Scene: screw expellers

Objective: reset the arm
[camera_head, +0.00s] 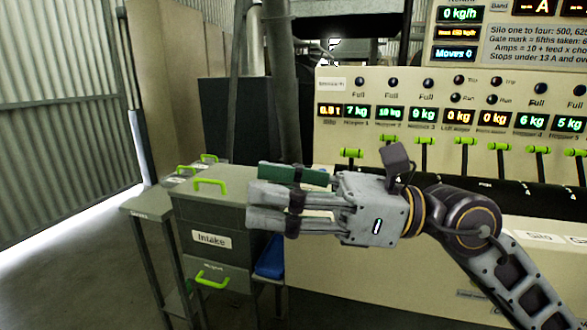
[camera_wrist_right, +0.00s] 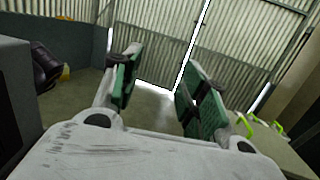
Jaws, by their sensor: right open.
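My right gripper (camera_head: 290,192) is in the middle of the head view, its arm coming in from the lower right. Its fingers point left, in front of the control panel (camera_head: 400,160) and beside the grey Intake cabinet (camera_head: 188,228). In the right wrist view the two green-padded fingers (camera_wrist_right: 158,90) stand wide apart with nothing between them. The floor and corrugated wall show through the gap. My left gripper is not in the head view.
The cabinet has green handles (camera_head: 211,186) and stands left of the gripper. Several green-tipped levers (camera_head: 421,140) line the panel behind it. A blue object (camera_head: 270,257) is below the gripper. Open floor (camera_head: 80,270) lies at the left.

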